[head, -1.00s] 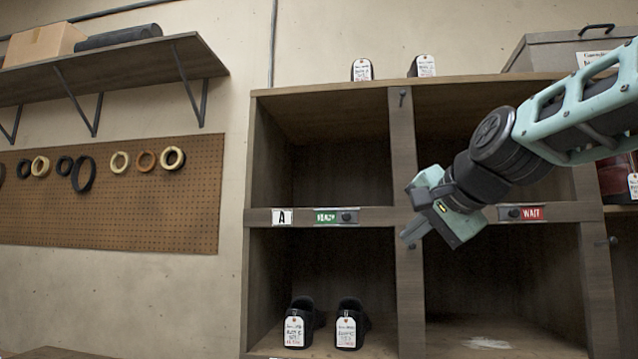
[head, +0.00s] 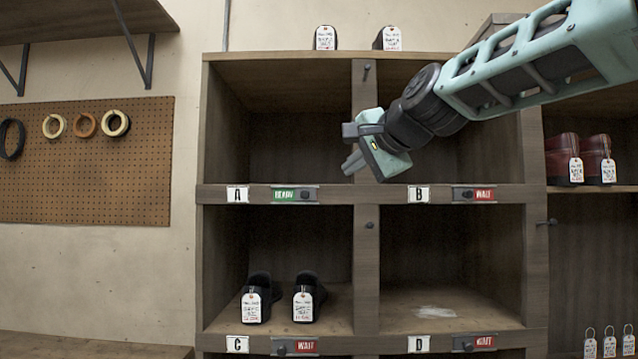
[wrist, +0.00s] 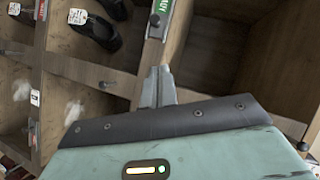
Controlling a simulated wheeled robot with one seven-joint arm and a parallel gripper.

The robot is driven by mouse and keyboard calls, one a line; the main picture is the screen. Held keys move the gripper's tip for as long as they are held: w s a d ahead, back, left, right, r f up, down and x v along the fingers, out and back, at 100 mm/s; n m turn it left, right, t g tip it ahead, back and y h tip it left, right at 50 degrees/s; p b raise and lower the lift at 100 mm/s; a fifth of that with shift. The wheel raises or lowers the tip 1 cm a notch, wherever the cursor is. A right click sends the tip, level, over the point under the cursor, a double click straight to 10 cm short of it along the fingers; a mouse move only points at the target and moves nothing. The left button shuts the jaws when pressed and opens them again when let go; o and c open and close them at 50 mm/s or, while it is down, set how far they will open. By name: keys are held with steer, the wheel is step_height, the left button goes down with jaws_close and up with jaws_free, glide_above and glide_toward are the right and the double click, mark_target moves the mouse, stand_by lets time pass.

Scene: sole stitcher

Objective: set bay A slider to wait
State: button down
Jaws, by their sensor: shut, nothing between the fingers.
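The bay A slider (head: 293,195) sits on the rail beside the white "A" label (head: 237,194). It shows green READY, with its dark knob (head: 307,195) at the right end. My gripper (head: 350,163) is shut and empty, above and to the right of the knob, in front of the left side of the middle post (head: 365,250). In the wrist view, my closed fingertips (wrist: 158,72) point toward the rail. The green end of the slider (wrist: 163,8) shows past them at the top edge. I cannot tell how far the fingertips are from the rail.
Bay B's slider (head: 474,194), bay C's (head: 294,346) and bay D's (head: 474,343) show red WAIT. Tagged black shoes (head: 262,290) stand in the compartment below the A rail. A peg (head: 366,70) sticks out high on the post. The upper left compartment is empty.

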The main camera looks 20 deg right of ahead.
steer(key=p, duration=0.4)
glide_toward(310, 192)
steer(key=w+d, duration=0.2)
steer(key=w+a+p, duration=0.1)
steer(key=p, duration=0.2)
steer(key=w+a+f+p, duration=0.1)
steer(key=p, duration=0.3)
steer(key=shift+a+p, duration=0.3)
steer(key=shift+a, duration=0.05)
steer(key=shift+w+a+f+p, duration=0.15)
steer(key=shift+a+f+p, duration=0.1)
steer(key=shift+f+p, duration=0.2)
steer(key=shift+a, duration=0.1)
